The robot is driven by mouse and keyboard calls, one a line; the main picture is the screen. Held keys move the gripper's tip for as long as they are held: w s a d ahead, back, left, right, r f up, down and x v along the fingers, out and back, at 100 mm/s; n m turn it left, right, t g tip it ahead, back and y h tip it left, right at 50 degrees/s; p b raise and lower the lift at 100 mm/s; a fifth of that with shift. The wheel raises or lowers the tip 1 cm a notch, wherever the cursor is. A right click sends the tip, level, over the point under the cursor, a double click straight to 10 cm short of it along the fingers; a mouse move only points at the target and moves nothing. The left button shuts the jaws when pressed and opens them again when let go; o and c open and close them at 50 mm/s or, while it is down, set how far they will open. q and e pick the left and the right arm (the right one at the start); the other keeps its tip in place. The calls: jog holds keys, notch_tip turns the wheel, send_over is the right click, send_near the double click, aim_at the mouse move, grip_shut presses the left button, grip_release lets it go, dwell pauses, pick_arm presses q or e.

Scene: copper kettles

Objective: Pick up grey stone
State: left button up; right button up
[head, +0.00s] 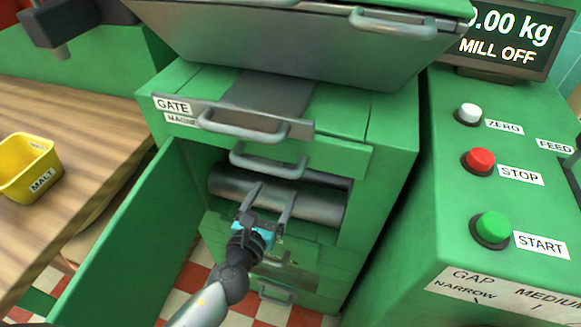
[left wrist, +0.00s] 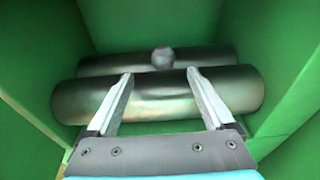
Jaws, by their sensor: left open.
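The grey stone (left wrist: 162,58) is a small roundish lump in the left wrist view. It rests at the gap between the two metal rollers, the front roller (left wrist: 160,98) and the back roller (left wrist: 110,64). My left gripper (left wrist: 162,76) is open and empty, its fingers over the front roller, apart from the stone and just short of it. In the head view my left gripper (head: 270,190) reaches into the green mill's open front, and the stone cannot be made out there. My right gripper is not in view.
Green walls (left wrist: 275,70) close in on both sides of the rollers. The green door (head: 125,235) stands open at the left. Grey handles (head: 268,160) stick out above the opening. A yellow MALT tub (head: 28,165) stands on the wooden table (head: 75,140). A button panel (head: 525,215) is at the right.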

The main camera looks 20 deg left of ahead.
aim_at(290, 166)
pick_arm(q)
jog(key=w, duration=0.5)
jog(key=shift+d+f, duration=0.15)
jog(key=shift+f, duration=0.25)
jog(key=shift+w+d+f+b, duration=0.15)
jog(key=shift+w+b, duration=0.1)
jog(key=shift+w, duration=1.15)
jog(key=shift+w+d+b, duration=0.15)
jog(key=shift+w+b, duration=0.05)
jog(key=shift+w, duration=1.15)
grip_shut()
